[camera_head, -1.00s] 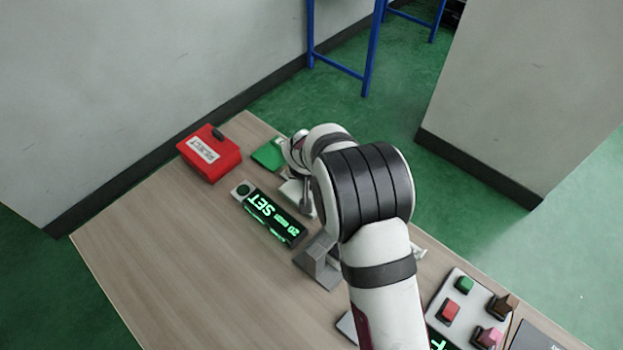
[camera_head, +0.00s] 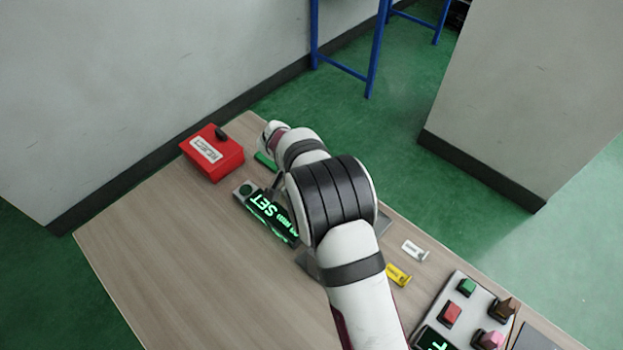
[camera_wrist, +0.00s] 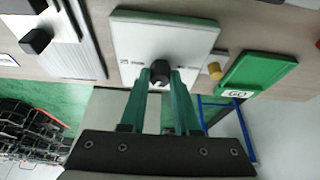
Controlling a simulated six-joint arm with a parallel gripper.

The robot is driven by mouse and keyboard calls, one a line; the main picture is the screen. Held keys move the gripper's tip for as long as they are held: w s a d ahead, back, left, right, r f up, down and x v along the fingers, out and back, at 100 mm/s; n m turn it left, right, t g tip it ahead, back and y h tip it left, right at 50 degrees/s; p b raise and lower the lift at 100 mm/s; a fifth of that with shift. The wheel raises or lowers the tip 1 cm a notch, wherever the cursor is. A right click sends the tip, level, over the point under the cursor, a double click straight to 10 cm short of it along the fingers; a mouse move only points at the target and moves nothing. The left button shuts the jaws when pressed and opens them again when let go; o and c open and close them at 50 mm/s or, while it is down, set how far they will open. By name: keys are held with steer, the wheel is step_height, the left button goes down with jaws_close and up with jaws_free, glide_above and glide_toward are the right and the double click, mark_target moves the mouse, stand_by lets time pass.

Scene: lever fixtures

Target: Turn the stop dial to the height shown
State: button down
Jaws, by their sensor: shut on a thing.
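In the wrist view my gripper (camera_wrist: 162,80) has its two teal fingers on either side of a black dial knob (camera_wrist: 160,71) and is shut on it. The knob stands on a white plate (camera_wrist: 165,38) with small dark print, too small to read. A small brass-coloured knob (camera_wrist: 214,71) sits at the plate's right side. In the head view a black display (camera_head: 266,210) shows green SET lettering; my arm covers its right end, so I cannot read the figure there. My gripper and the dial are hidden behind my arm in the head view.
A red REJECT box (camera_head: 213,153) stands at the far left. A green GO tray (camera_wrist: 250,68) is beside the plate. Another black knob (camera_wrist: 36,41) is at the wrist view's left. A yellow tag (camera_head: 398,275), a white tag (camera_head: 414,250) and a button panel (camera_head: 462,312) lie right.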

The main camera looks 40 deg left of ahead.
stand_by(0.4)
steer(key=c, duration=0.6)
jaws_free()
steer(key=shift+c, duration=0.2)
steer(key=shift+r, duration=0.1)
steer(key=v, duration=1.5)
steer(key=shift+r, duration=0.3)
